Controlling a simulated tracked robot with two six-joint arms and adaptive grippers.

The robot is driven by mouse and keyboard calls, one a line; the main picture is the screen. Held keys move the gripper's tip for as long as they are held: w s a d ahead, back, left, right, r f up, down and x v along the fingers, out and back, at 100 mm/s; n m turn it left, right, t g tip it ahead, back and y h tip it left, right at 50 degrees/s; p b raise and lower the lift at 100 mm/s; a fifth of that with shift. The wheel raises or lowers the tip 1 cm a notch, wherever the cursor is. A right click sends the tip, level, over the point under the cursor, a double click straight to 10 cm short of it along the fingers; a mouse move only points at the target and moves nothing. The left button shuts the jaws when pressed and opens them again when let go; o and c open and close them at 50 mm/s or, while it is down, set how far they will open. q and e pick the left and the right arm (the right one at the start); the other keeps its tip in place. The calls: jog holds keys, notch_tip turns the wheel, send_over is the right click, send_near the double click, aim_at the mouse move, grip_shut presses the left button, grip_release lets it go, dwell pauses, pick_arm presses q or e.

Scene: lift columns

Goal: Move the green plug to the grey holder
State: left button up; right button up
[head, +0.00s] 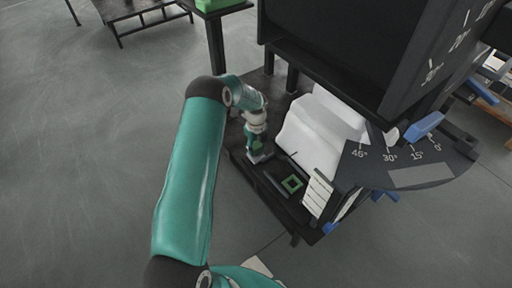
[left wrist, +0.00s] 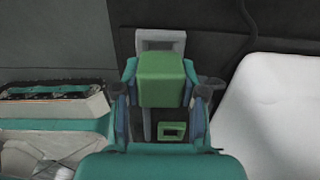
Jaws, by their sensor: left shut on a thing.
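My left gripper (left wrist: 162,92) is shut on the green plug (left wrist: 162,80), with a finger on each side of it. In the head view my left gripper (head: 258,150) is low over the dark bench, and the plug in it is too small to make out clearly. The grey holder (left wrist: 160,39) shows just beyond the plug in the left wrist view, and the plug hides its lower part. I cannot tell whether plug and holder touch. A green square frame (head: 292,184) lies on the bench right of the gripper; it also shows in the left wrist view (left wrist: 173,131).
White bulky shapes (head: 318,130) stand right of the gripper. A large black panel (head: 340,45) overhangs the bench. A grey angle scale (head: 420,162) with blue parts sits at the right. A dark table (head: 140,18) stands behind. The floor at left is clear.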

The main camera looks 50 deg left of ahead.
pick_arm(q)
jog(key=shift+f+b, duration=0.65)
jog(key=shift+f, duration=0.3)
dwell(0.4)
jog(key=o, duration=1.3)
jog(key=shift+o, duration=0.2)
jog(key=shift+r, duration=0.1)
jog(key=shift+r+p, duration=2.25)
jog(key=shift+r, duration=1.2)
jog(key=shift+s, duration=0.1)
